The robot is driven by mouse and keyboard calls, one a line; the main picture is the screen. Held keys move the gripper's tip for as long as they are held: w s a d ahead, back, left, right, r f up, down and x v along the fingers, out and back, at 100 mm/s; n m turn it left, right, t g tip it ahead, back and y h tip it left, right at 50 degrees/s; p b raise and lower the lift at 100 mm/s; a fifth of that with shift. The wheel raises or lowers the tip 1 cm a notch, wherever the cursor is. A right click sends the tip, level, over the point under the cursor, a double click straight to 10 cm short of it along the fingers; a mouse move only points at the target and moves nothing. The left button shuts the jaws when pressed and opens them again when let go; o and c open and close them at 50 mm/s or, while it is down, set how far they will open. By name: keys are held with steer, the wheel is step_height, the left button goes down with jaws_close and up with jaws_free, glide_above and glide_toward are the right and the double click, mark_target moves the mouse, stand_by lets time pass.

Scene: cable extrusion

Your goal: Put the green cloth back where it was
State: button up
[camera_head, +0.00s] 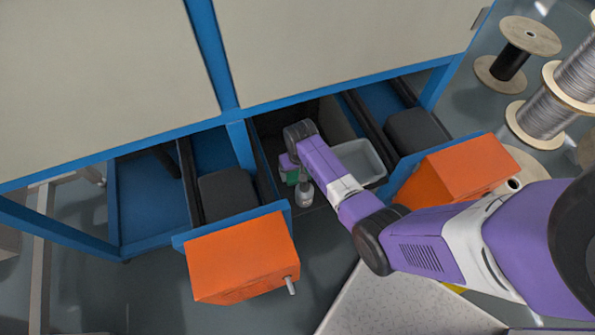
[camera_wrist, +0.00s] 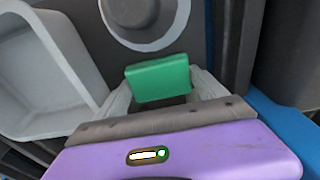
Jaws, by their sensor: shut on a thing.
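The green cloth (camera_wrist: 158,80) looks like a small folded green block between the fingers of my gripper (camera_wrist: 160,92) in the wrist view. My gripper is shut on it. In the head view the green cloth (camera_head: 292,177) shows partly at the end of my purple arm, down in the dark space between the two orange-fronted units. My wrist hides part of it there. I cannot tell whether the cloth touches the surface below.
A grey open bin (camera_head: 362,160) stands right of my gripper; in the wrist view the bin (camera_wrist: 45,75) is at the left. A round grey object (camera_wrist: 145,15) lies just beyond the cloth. Orange boxes (camera_head: 243,258) and (camera_head: 465,170) flank the space. Wooden cable spools (camera_head: 517,55) stand at right.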

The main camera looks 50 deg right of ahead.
steer(key=o, duration=1.3)
steer(key=shift+f, duration=0.1)
steer(key=shift+c, duration=0.2)
step_height(320, 180, up, 12)
steer(key=s+p, duration=0.1)
steer(key=p, duration=0.2)
steer(key=shift+a, duration=0.45)
steer(key=shift+s, duration=0.15)
